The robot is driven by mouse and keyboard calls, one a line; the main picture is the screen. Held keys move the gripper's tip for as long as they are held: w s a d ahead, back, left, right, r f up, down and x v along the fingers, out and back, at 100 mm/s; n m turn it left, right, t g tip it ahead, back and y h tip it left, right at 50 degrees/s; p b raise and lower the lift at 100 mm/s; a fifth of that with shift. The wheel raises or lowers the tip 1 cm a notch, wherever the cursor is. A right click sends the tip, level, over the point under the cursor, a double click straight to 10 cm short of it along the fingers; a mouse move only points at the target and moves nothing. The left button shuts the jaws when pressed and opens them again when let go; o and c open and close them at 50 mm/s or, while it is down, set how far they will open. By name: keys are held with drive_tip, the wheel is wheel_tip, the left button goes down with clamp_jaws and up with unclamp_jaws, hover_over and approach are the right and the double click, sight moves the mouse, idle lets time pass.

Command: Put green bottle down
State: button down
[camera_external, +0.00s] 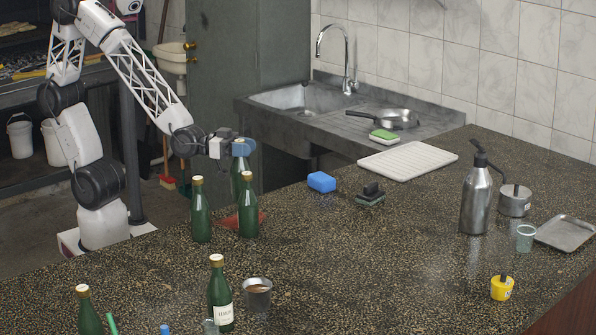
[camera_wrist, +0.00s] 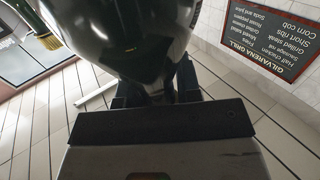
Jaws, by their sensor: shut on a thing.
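My gripper (camera_external: 240,150) is at the far left edge of the counter, shut on the neck of a green bottle (camera_external: 236,182). The bottle hangs about upright behind two other green bottles, which partly hide it; I cannot tell whether its base touches anything. The two other green bottles, a left one (camera_external: 201,215) and a right one (camera_external: 249,210), stand on the counter with tan caps. In the wrist view the dark, glossy held bottle (camera_wrist: 140,38) fills the upper middle, above the gripper (camera_wrist: 155,98); the fingertips are mostly hidden.
A red item (camera_external: 232,223) lies between the standing bottles. A labelled green bottle (camera_external: 220,297), a metal cup (camera_external: 258,296) and another green bottle (camera_external: 88,315) stand in front. A blue sponge (camera_external: 321,182) lies to the right. The counter's middle (camera_external: 380,245) is clear.

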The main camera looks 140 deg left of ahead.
drive_tip(key=shift+w+r, duration=0.1)
drive_tip(key=w+d+f+x, duration=0.1)
drive_tip(key=x, duration=1.4)
drive_tip(key=shift+w+d+f, duration=0.2)
drive_tip(key=shift+w+f, duration=0.05)
drive_tip(key=shift+w, duration=0.15)
drive_tip(key=shift+f, duration=1.9)
drive_tip(key=c, duration=0.8)
unclamp_jaws()
